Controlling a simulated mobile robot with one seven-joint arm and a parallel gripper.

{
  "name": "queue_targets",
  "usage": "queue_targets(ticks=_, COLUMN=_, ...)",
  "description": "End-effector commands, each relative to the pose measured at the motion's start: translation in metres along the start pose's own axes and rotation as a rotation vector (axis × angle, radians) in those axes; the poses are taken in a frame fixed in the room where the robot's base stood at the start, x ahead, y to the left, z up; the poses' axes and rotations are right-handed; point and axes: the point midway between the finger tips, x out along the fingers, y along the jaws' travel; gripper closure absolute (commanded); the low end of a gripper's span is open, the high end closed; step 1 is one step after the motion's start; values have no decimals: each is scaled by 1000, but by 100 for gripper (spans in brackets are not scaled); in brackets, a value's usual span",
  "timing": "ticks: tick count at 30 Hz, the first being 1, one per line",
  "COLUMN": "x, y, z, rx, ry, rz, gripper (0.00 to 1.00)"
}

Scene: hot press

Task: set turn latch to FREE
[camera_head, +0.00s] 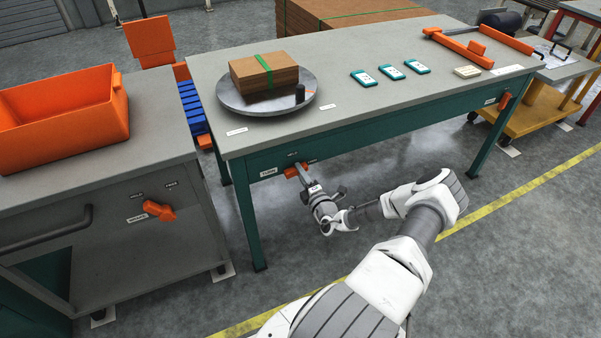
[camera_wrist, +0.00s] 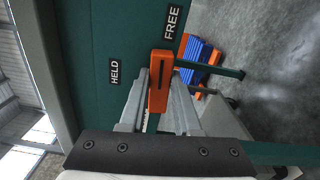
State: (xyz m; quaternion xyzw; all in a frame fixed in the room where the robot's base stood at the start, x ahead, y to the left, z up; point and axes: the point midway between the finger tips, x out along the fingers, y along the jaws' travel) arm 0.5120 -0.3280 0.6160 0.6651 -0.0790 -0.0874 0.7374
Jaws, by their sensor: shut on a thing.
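An orange turn latch (camera_head: 292,171) sits on the green front face of the workbench, below the round turntable. In the wrist view the latch (camera_wrist: 161,72) is a narrow bar with a dark line along it, running nearly up and down the picture. Its upper end is near the FREE label (camera_wrist: 172,22); the HELD label (camera_wrist: 115,71) is off to its left. My gripper (camera_head: 304,173) is at the latch, its two grey fingers (camera_wrist: 160,98) on either side of the bar and shut on it. The fingers hide part of the latch in the head view.
The grey turntable (camera_head: 230,100) carries a stack of brown boards (camera_head: 264,75). A cart at left has an orange bin (camera_head: 60,118) and another orange latch (camera_head: 159,210). Teal cards (camera_head: 391,69) lie on the bench. Floor before the bench is clear.

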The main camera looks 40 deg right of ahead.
Motion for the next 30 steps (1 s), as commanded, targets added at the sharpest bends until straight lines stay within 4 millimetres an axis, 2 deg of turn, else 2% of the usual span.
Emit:
queue_targets(ticks=9, x=-1, y=-3, z=-1, rx=104, ry=2, rz=-3, gripper=100)
queue_targets(ticks=24, x=-1, y=-3, z=-2, rx=122, ry=2, rz=-4, gripper=100)
queue_targets(ticks=25, x=-1, y=-3, z=-2, rx=122, ry=2, rz=-4, gripper=65)
queue_targets(ticks=29, x=-1, y=-3, z=-1, rx=121, ry=2, rz=-3, gripper=42)
queue_targets(ticks=30, x=-1, y=-2, z=-1, rx=120, ry=1, rz=-2, gripper=39)
